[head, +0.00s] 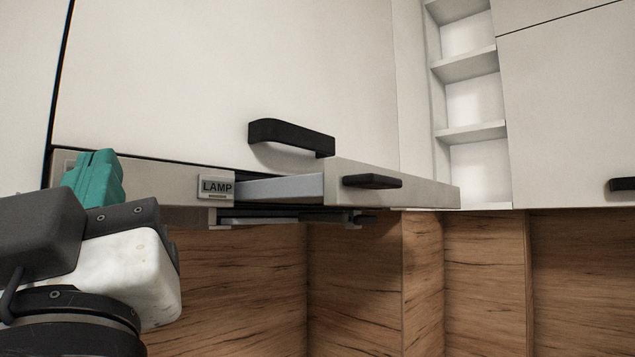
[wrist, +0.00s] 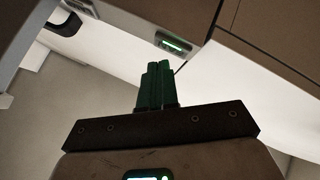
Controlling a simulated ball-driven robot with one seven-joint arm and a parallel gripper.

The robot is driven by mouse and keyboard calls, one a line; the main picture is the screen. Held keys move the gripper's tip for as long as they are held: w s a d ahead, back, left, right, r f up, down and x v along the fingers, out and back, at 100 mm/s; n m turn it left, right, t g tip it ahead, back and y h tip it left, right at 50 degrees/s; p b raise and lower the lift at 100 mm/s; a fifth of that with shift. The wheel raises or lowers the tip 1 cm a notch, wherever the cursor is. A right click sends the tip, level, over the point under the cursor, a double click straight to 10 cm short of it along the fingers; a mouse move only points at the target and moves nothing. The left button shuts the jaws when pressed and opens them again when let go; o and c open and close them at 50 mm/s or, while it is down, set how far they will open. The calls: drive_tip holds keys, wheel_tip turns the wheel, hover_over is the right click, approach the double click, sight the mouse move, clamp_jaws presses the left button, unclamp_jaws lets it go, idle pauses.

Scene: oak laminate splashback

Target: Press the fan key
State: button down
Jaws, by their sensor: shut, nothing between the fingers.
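A pale key marked LAMP (head: 216,187) sits on the narrow strip under the upper cabinet, with a dark slot below its lettering. Left of it, my gripper (head: 98,160) is shut and empty, its teal fingers in front of the strip. The edge of another plate (head: 69,166) shows just left of the fingers; the fingers hide most of it, and no FAN lettering is readable. In the wrist view, a key with a green-lit slot (wrist: 174,46) lies just beyond the shut fingertips (wrist: 158,66). Its label is unreadable, and I cannot tell whether the fingers touch it.
A drawer (head: 390,187) stands pulled out to the right of the LAMP key, with a dark handle. A black cabinet handle (head: 291,135) juts out above it. Open shelves (head: 470,132) are farther right. The oak splashback (head: 240,280) below is bare.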

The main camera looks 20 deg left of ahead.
drive_tip(key=shift+d, duration=0.1)
drive_tip(key=shift+s+d+p, duration=0.2)
drive_tip(key=shift+s+d, duration=0.2)
drive_tip(key=shift+d, duration=0.5)
drive_tip(key=shift+s+d+p, duration=0.2)
drive_tip(key=shift+s+d, duration=0.15)
drive_tip(key=shift+d, duration=0.55)
drive_tip(key=shift+s+d+p, duration=0.2)
drive_tip(key=shift+s+d, duration=0.2)
drive_tip(key=shift+d, duration=0.5)
